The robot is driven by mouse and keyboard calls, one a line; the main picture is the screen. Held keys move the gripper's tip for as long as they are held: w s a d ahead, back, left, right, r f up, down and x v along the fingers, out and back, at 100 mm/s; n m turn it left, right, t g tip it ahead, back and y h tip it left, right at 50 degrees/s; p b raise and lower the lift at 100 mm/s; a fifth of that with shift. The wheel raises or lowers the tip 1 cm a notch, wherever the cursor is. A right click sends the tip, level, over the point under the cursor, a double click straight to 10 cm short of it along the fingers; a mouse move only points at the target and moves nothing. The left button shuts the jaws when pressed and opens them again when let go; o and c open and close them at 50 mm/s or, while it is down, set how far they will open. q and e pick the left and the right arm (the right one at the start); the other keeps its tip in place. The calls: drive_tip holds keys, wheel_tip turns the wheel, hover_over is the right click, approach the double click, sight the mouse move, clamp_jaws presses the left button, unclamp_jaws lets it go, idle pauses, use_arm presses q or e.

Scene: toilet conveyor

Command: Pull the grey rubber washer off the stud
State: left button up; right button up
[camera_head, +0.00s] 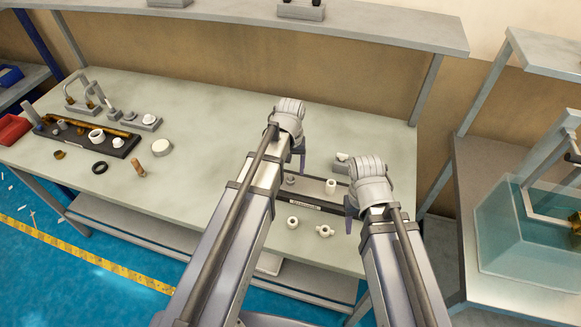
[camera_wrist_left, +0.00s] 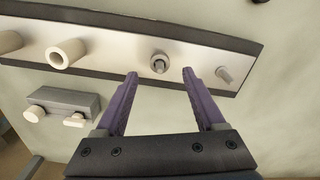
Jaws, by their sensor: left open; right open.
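The grey rubber washer (camera_wrist_left: 158,66) sits around a short stud (camera_wrist_left: 158,57) near the middle of a metal-topped strip in the left wrist view. My left gripper (camera_wrist_left: 160,76) is open, with its two purple fingers apart below the washer in the picture. No contact shows. In the head view the left gripper (camera_head: 300,150) is over the table behind the dark-edged strip (camera_head: 311,200), which my left arm partly covers. My right gripper (camera_head: 349,206) is open at the strip's right end, empty as far as I can see.
A bare stud (camera_wrist_left: 224,75) and a white sleeve (camera_wrist_left: 67,53) flank the washer on the strip. A small grey block (camera_wrist_left: 62,101) with white pegs lies beside it. White fittings (camera_head: 324,230) lie in front; a glass tank (camera_head: 500,230) stands right. The table's middle is clear.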

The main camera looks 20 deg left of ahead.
sight(290, 175)
use_arm(q)
drive_tip(key=shift+f+b, duration=1.45)
drive_tip(key=shift+f, duration=0.5)
use_arm(e)
drive_tip(key=shift+f, duration=2)
use_arm(q)
drive_tip(key=shift+c, duration=0.3)
clamp_jaws()
drive_tip(key=shift+r+p, duration=0.75)
use_arm(e)
drive_tip(key=shift+r, duration=0.75)
use_arm(q)
drive_tip(key=shift+r+p, duration=2.7)
use_arm(e)
drive_tip(key=shift+r, duration=2.75)
